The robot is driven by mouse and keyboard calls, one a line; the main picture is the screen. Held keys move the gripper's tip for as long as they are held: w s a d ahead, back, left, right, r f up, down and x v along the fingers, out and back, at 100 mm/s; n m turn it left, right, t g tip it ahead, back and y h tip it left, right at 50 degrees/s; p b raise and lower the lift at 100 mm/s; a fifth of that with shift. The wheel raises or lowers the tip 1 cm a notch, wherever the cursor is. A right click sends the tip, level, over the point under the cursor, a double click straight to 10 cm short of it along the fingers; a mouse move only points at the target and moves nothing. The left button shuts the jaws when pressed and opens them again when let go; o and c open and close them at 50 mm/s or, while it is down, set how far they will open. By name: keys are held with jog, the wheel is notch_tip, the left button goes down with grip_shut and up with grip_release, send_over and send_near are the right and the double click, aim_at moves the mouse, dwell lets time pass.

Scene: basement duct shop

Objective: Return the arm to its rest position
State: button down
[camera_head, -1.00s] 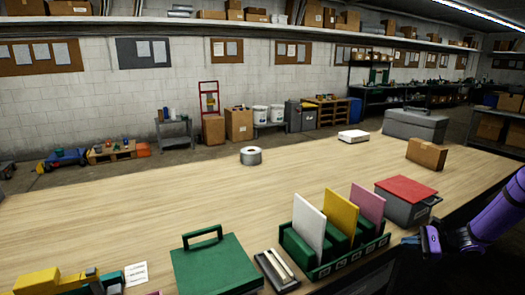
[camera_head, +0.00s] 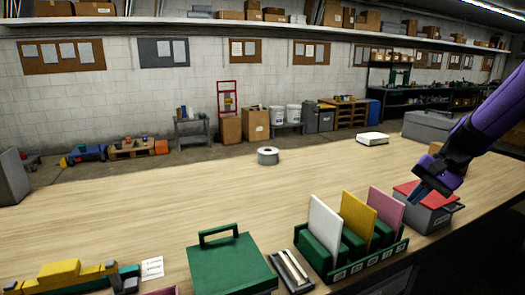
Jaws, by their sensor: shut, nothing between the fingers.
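My purple arm comes in from the right edge, and my gripper (camera_head: 418,196) points down and left at its end. The gripper is shut and empty. In this view it overlaps the grey box with a red lid (camera_head: 434,215); I cannot tell whether it touches the lid. The arm also hides most of a cardboard box behind it.
On the wooden bench (camera_head: 150,215) stands a green rack (camera_head: 340,270) with white, yellow and pink panels, left of my gripper. A green case (camera_head: 230,268), a tape roll (camera_head: 268,156) and a grey toolbox (camera_head: 427,126) are also there. The bench's middle is clear.

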jog(key=s+a+r+n+t+h, duration=0.1)
jog(key=s+r, duration=0.3)
jog(key=s, duration=0.4)
jog(key=s+a+r+n+t+h, duration=0.2)
jog(key=s+a+r+n+h, duration=0.1)
jog(key=s, duration=0.4)
jog(key=s+a+r+n+t+h, duration=0.1)
jog(key=s+a+r+n+h, duration=0.1)
jog(key=s, duration=0.6)
jog(key=shift+s+r+n, duration=0.3)
jog(key=shift+r+n, duration=0.6)
jog(key=shift+r, duration=0.5)
jog(key=shift+a, duration=0.15)
